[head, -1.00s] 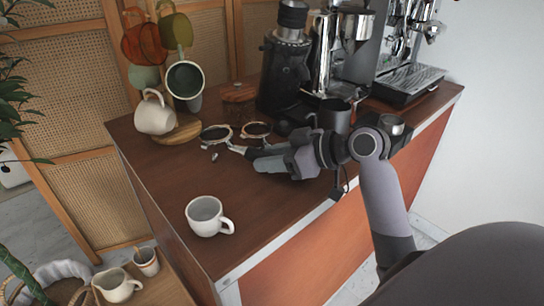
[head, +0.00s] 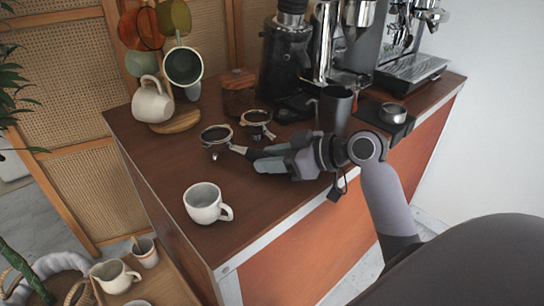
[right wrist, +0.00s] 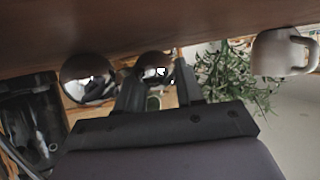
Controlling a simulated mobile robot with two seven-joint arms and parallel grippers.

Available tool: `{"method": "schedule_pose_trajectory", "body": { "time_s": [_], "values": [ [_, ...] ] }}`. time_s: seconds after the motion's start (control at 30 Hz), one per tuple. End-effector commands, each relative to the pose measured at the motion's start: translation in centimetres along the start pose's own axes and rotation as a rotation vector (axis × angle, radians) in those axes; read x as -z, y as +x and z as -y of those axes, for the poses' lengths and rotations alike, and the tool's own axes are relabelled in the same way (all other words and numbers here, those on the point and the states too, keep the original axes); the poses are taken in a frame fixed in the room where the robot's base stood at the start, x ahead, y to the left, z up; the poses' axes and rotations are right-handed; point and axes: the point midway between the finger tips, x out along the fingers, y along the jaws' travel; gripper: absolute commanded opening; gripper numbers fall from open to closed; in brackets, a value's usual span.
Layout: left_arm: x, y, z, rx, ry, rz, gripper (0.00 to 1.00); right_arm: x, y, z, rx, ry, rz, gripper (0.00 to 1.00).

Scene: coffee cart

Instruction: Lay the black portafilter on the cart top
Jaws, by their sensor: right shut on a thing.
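My right gripper (head: 258,160) is shut on the handle of a portafilter, mostly hidden between the fingers. Its round metal basket (head: 217,136) sticks out to the left of the fingertips, open side up, low over the cart top (head: 165,160). I cannot tell whether it touches the wood. In the right wrist view, its shiny bowl (right wrist: 157,68) shows between the fingers (right wrist: 160,97). A second portafilter (head: 257,122) sits just behind it, apart from the gripper; what is probably its bowl (right wrist: 88,80) shows beside it in the right wrist view. My left gripper is not in view.
A white mug (head: 205,203) stands on the front left of the cart top. A dark cup (head: 335,108), a grinder (head: 286,65) and an espresso machine (head: 410,75) stand behind and right. A mug tree's round base (head: 180,121) is at the back left. Bare wood lies left of the basket.

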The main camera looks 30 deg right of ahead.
Motion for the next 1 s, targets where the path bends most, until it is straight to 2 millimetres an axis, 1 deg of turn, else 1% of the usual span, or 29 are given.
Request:
{"method": "schedule_pose_trajectory", "body": {
  "time_s": [0.33,0.37,0.4,0.43,0.8,0.87,1.0],
  "values": [
    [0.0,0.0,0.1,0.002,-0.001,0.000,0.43,0.0,0.0,0.0,-0.001,-0.003,-0.016,0.00],
    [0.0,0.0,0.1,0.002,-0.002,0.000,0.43,0.0,0.0,0.0,-0.001,-0.003,-0.016,0.43],
    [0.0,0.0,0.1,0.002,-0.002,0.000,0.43,0.0,0.0,0.0,-0.001,-0.003,-0.016,0.56],
    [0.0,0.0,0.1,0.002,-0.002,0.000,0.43,0.0,0.0,0.0,-0.001,-0.003,-0.015,0.66],
    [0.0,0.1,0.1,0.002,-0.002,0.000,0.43,-0.5,-0.1,0.0,0.001,0.002,-0.002,0.67],
    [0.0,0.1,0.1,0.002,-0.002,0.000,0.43,-0.5,-0.5,0.0,0.000,0.001,-0.002,0.67],
    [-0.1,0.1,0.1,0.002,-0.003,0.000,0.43,-0.4,-2.6,0.0,-0.002,-0.005,-0.005,0.67]
  ]
}}
